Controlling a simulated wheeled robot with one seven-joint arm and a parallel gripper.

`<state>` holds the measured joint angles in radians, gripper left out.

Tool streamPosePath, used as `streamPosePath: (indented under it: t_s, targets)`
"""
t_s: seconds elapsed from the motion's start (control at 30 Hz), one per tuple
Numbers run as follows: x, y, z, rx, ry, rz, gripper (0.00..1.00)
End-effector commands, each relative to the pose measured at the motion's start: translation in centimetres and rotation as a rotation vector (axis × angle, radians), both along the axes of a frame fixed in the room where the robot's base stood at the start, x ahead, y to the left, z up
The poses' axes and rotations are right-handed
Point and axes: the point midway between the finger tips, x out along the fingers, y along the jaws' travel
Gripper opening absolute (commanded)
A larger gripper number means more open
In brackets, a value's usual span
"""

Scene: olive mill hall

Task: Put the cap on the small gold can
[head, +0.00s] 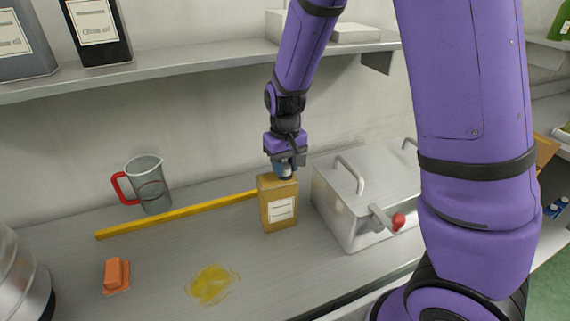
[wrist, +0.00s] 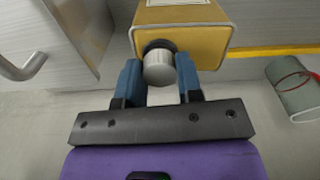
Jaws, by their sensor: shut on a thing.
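The small gold can (head: 278,205) stands upright on the metal worktop, with a white label on its front. In the wrist view the gold can (wrist: 185,38) shows its top with a dark neck (wrist: 157,46). My gripper (head: 285,168) is right above the can's top, pointing down. Its blue fingers are shut on a silver-grey cap (wrist: 158,70). The cap is in line with the dark neck and at or very close to it. I cannot tell whether it touches or is seated. In the head view the fingers mostly hide the cap.
A metal box (head: 345,215) with a red-knobbed lever stands close right of the can. A yellow bar (head: 180,215) lies to the left. A jug (head: 150,185) with a red handle, an orange block (head: 117,275) and a yellow spill (head: 212,284) are further left. A shelf (head: 190,65) runs above.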

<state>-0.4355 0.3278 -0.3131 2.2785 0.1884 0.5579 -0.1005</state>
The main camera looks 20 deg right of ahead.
Motion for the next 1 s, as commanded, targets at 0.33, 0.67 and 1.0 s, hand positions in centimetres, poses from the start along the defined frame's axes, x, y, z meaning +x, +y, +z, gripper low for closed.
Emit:
streamPosePath:
  t_s: [0.33, 0.67, 1.0]
  targets:
    - [-0.01, 0.01, -0.09, 0.0, 0.0, 0.0, 0.16]
    - [-0.01, 0.01, -0.11, 0.0, 0.0, 0.0, 0.45]
    - [0.0, 0.02, -0.11, 0.0, 0.0, 0.0, 0.51]
